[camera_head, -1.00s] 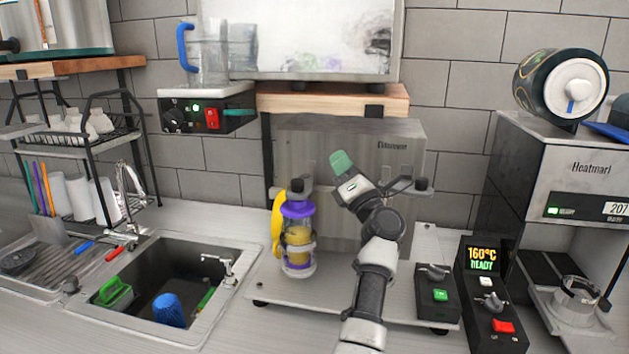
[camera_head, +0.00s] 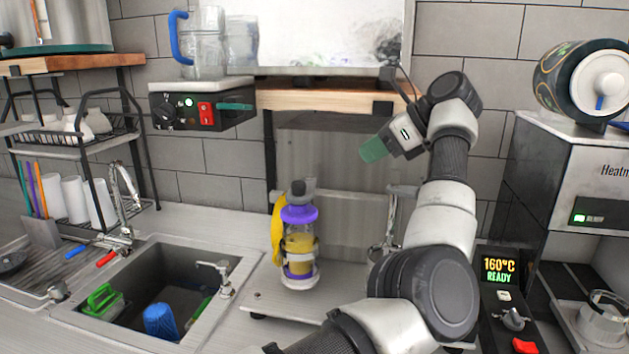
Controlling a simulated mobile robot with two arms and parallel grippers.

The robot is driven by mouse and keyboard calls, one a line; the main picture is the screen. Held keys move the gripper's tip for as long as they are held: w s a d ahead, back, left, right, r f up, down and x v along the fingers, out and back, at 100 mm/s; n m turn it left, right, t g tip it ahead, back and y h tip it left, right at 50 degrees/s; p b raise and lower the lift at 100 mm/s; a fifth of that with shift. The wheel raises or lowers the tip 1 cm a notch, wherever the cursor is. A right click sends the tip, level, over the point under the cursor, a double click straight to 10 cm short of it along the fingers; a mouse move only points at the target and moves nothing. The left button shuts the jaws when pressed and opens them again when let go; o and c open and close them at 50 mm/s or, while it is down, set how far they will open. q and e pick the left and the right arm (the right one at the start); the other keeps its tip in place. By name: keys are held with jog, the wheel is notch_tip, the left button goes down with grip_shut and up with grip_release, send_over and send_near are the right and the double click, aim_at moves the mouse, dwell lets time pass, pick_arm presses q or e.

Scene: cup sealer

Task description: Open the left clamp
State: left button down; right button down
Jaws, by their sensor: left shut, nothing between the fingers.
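The metal sealing machine (camera_head: 345,222) stands in the middle under a wooden shelf. A dark knob (camera_head: 298,187) shows at its left front, directly above a purple-lidded yellow cup (camera_head: 299,240); this looks like the left clamp, but I cannot tell its exact state. My left gripper (camera_head: 374,149) has green fingertips that are shut and empty. It points down and left, up and right of the knob in the picture and apart from it. My right gripper is not in view.
A wooden shelf (camera_head: 330,97) sits close above my gripper. A sink (camera_head: 160,285) and dish rack (camera_head: 85,140) are at left. A control box reading 160°C (camera_head: 498,268) is at right.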

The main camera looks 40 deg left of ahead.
aim_at(305, 185)
pick_arm(q)
jog(key=shift+a, duration=0.1)
